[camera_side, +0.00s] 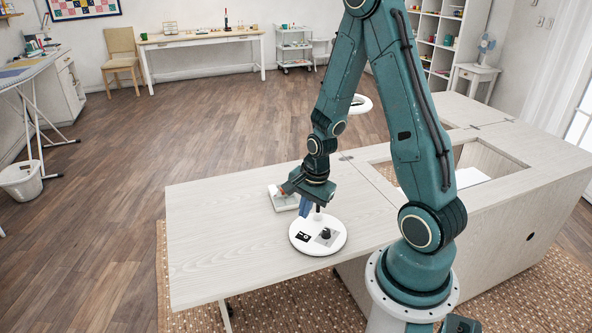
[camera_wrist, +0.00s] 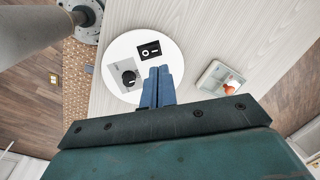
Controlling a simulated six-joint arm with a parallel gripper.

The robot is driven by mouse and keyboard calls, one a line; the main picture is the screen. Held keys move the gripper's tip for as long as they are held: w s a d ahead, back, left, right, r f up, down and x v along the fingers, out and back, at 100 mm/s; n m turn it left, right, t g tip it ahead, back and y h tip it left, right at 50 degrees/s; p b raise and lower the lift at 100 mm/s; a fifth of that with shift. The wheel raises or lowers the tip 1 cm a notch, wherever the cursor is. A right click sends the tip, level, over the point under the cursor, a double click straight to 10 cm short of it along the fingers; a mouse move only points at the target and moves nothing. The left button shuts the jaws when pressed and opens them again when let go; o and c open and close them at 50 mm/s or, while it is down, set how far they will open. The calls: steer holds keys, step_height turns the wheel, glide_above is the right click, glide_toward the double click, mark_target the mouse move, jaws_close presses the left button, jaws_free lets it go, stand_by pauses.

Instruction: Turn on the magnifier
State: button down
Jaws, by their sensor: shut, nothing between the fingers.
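The magnifier's round white base (camera_side: 306,250) stands on the pale wooden tabletop; it also shows in the wrist view (camera_wrist: 118,48). On it are a black rocker switch (camera_side: 303,236) with white marks, also in the wrist view (camera_wrist: 149,51), and a black knob (camera_side: 326,233) on a grey plate, also in the wrist view (camera_wrist: 128,78). A white ring (camera_side: 362,104), likely the magnifier head, shows partly behind my arm. My gripper (camera_side: 304,212) points down over the base's far edge, its blue fingers (camera_wrist: 159,70) shut and empty. The fingertips appear close to the switch; I cannot tell the height gap.
A small pale tray (camera_side: 275,193) with a red-orange item lies beside the base, close to my gripper; it shows in the wrist view (camera_wrist: 205,83). The tabletop (camera_side: 215,240) is clear on the left. An open recess (camera_side: 490,160) lies in the cabinet at right.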

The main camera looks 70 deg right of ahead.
mark_target(299, 232)
steer(key=shift+w+d+f, duration=0.1)
steer(key=shift+w+f, duration=0.1)
steer(key=shift+f, duration=0.8)
steer(key=shift+w+a+f, duration=0.1)
steer(key=shift+w+f, duration=0.1)
steer(key=shift+f, duration=0.85)
steer(key=shift+w+d+f, duration=0.1)
steer(key=shift+w+f, duration=0.1)
steer(key=shift+f, duration=0.8)
steer(key=shift+f, duration=0.1)
steer(key=shift+w+f+g, duration=0.1)
steer(key=shift+f+g, duration=0.05)
steer(key=shift+g, duration=0.25)
steer(key=shift+s, duration=0.35)
steer(key=shift+s+r, duration=0.25)
steer(key=shift+s, duration=0.2)
steer(key=shift+r, duration=0.1)
